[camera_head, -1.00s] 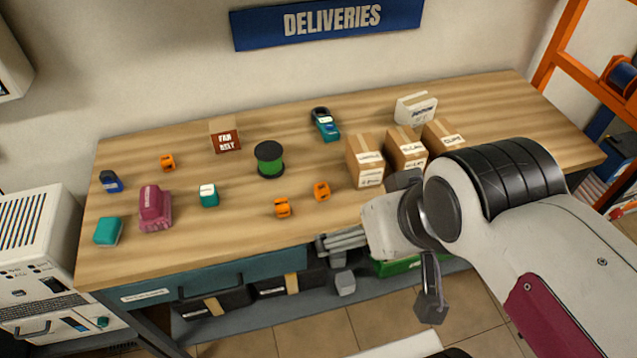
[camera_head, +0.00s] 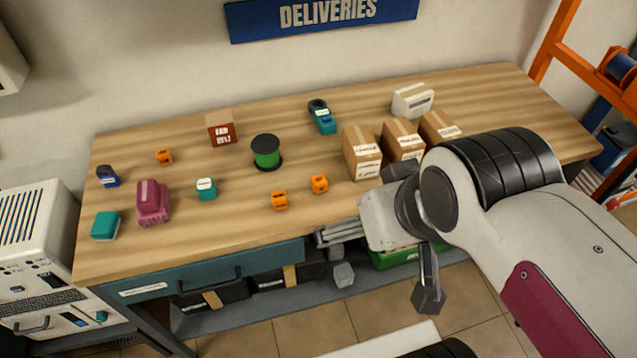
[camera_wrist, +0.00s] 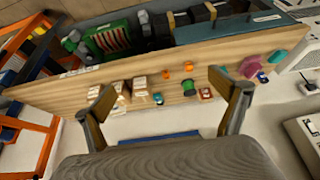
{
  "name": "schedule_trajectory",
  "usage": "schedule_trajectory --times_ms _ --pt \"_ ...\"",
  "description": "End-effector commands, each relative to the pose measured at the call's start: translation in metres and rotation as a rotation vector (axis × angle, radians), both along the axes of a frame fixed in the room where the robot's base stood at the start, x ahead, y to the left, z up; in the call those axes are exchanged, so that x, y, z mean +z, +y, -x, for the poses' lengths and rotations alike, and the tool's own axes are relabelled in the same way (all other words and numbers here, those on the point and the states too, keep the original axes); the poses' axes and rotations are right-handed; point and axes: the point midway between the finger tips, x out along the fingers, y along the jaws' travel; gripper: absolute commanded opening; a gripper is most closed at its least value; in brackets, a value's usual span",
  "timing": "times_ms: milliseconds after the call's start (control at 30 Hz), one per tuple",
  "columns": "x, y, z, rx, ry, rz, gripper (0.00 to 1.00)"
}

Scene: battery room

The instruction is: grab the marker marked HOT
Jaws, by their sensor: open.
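No word HOT is readable in either view, so I cannot tell which thing is the marker. Three small orange pieces lie on the wooden bench (camera_head: 230,235): one at the back left (camera_head: 164,156) and two near the front middle, a left one (camera_head: 279,200) and a right one (camera_head: 319,184). Any lettering on them is too small to read. My gripper (camera_wrist: 162,84) is open in the wrist view, its two fingers wide apart with nothing between them. The bench shows beyond the fingers, clear of them. In the head view my arm is at the right, by the bench's front edge.
Cardboard boxes (camera_head: 363,157) stand on the bench near my arm. A green spool (camera_head: 266,152), a red-brown box (camera_head: 221,130), a maroon block (camera_head: 152,203) and teal items (camera_head: 105,226) stand further left. Bare wood lies between them. An orange rack (camera_head: 548,55) rises at right.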

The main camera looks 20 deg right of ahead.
Motion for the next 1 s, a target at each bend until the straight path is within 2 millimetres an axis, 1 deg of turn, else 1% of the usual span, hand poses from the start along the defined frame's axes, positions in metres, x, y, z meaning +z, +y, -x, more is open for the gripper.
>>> schedule_trajectory --times_ms 33,67,100,167,500,667,767,867,1000 --pt "0.0 0.0 0.0 0.0 0.0 0.0 0.79" --pt "0.0 0.0 0.0 0.0 0.0 0.0 0.71" --pt "0.0 0.0 0.0 0.0 0.0 0.0 0.61" --pt "0.0 0.0 0.0 0.0 0.0 0.0 0.47" --pt "0.0 0.0 0.0 0.0 -0.001 0.001 0.47" --pt "0.0 -0.005 -0.008 -0.005 -0.011 0.014 0.47" --pt "-0.001 -0.012 -0.02 -0.011 -0.026 0.036 0.47" --pt "-0.001 -0.022 -0.037 -0.018 -0.051 0.069 0.47" --pt "-0.002 -0.04 -0.067 -0.02 -0.094 0.124 0.47"
